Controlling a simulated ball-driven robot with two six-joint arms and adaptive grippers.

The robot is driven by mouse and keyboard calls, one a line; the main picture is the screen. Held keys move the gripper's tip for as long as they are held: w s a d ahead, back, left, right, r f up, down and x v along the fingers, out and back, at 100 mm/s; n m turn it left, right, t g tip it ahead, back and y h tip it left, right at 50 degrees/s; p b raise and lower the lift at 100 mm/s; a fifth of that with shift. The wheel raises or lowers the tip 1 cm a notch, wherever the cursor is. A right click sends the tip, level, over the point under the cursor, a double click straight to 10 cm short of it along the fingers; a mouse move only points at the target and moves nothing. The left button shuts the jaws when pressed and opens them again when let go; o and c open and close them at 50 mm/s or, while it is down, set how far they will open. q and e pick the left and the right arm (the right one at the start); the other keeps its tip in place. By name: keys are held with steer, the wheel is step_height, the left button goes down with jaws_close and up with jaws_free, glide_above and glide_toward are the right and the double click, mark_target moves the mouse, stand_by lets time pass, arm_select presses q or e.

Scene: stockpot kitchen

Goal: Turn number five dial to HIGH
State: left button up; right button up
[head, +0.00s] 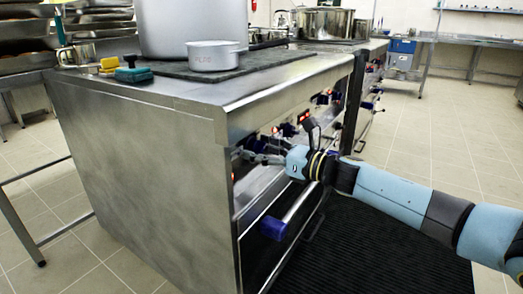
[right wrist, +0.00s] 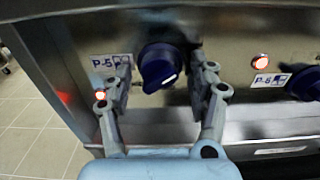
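The number five dial (right wrist: 160,66) is a dark blue knob on the steel front panel, beside a label reading P-5 (right wrist: 110,61). Its white pointer mark slants across the lower part of its face. My right gripper (right wrist: 163,78) is open, one finger on each side of the dial, with a gap seeming to show on both sides. In the head view my right gripper (head: 262,153) reaches the stove's front panel from the right, and the dial there is hard to make out. My left gripper is not in view.
A P-6 dial (right wrist: 305,83) sits right of the gripper, with a lit red lamp (right wrist: 260,62) near it. Another red lamp (right wrist: 100,95) is by the left finger. A blue-ended oven handle (head: 273,228) juts out below my right gripper. A pot (head: 214,55) stands on the stove top.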

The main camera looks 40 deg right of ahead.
steer(key=c, duration=1)
